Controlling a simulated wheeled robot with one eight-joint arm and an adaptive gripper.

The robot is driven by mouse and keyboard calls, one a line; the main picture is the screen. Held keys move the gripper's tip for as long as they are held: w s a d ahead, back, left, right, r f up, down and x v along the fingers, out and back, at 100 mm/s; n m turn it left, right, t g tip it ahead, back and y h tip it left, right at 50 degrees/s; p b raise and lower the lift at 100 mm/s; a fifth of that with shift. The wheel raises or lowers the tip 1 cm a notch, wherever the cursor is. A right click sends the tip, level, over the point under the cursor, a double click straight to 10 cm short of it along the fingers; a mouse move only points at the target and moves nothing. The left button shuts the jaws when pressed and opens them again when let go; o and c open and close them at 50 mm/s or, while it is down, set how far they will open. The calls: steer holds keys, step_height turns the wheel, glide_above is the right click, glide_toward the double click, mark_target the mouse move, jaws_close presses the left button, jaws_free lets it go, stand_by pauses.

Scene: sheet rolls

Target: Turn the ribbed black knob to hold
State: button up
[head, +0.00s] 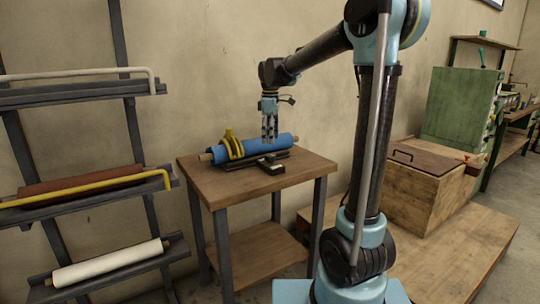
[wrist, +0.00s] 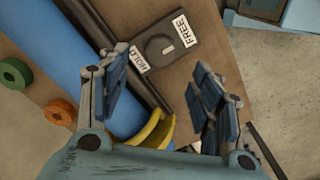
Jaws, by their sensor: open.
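The black knob (wrist: 158,47) sits on a dark plate between a white FREE label (wrist: 184,27) and a white HOLD label (wrist: 140,61). A short white mark shows on its top, toward the FREE side; its ribs are too small to make out. In the head view the knob's block (head: 271,168) lies on the wooden table in front of the blue roll. My gripper (head: 269,139) is open and empty above the table, pointing down. In the wrist view its fingers (wrist: 157,78) are spread, with the knob beyond the gap between them, not touched.
The blue roll (head: 285,142) lies in a dark cradle, with a yellow clamp (head: 233,146) around its left part. The wooden table (head: 225,193) has bare room at its front. Green (wrist: 15,72) and orange (wrist: 60,110) round pieces show beside the roll. A rack (head: 82,95) stands left.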

mark_target(270, 154)
step_height(270, 154, down, 8)
steer(key=shift+r, duration=0.15)
steer(key=shift+c, duration=0.3)
steer(key=c, duration=1)
